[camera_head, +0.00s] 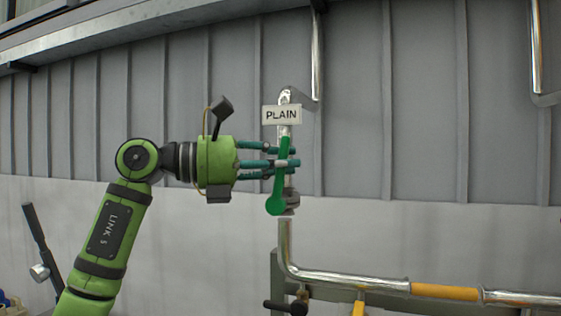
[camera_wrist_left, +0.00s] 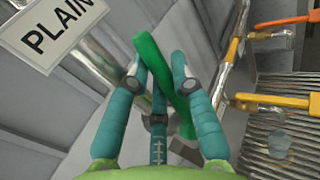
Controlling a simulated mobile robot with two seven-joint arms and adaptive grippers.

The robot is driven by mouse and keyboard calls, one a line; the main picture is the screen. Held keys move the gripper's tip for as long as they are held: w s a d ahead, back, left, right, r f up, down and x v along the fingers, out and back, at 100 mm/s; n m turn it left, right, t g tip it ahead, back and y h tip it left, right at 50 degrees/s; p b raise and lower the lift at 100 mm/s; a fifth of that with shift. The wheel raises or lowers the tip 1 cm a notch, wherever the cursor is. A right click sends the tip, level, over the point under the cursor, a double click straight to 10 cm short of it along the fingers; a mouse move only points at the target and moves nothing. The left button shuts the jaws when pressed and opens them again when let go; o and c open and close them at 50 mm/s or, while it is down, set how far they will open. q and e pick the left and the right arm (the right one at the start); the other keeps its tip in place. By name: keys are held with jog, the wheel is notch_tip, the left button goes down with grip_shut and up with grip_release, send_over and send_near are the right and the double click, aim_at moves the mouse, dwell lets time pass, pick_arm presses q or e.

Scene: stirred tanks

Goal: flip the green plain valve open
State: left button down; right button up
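The green plain valve (camera_head: 275,205) sits on a shiny upright pipe below a "PLAIN" sign (camera_head: 282,115). Its green lever points up, nearly in line with the pipe and slightly tilted. My left gripper (camera_head: 291,160) reaches in from the left. Its teal fingers are bent around the lever and look closed on it. In the left wrist view the lever (camera_wrist_left: 155,65) runs between the fingertips (camera_wrist_left: 158,72), with a finger on each side and a third partly behind it. Exact finger contact is hard to see. My right gripper is not in view.
The pipe (camera_head: 286,245) bends right at its foot into a horizontal run with a yellow section (camera_head: 445,292). A dark valve handle (camera_head: 284,306) is low beside it. A grey panelled wall stands behind. Space right of the lever is clear.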

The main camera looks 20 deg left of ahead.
pick_arm(q)
jog(key=shift+a+f+n+t+h+b, duration=0.3)
jog(key=shift+t+b, duration=0.1)
jog(key=shift+b, duration=0.25)
jog(key=shift+a+r+n+h+b, duration=0.3)
jog(key=shift+a+r+h+b, duration=0.05)
jog(key=shift+h, duration=0.05)
jog(key=c, duration=1)
grip_release()
jog(key=shift+c, duration=0.2)
jog(key=v, duration=1.2)
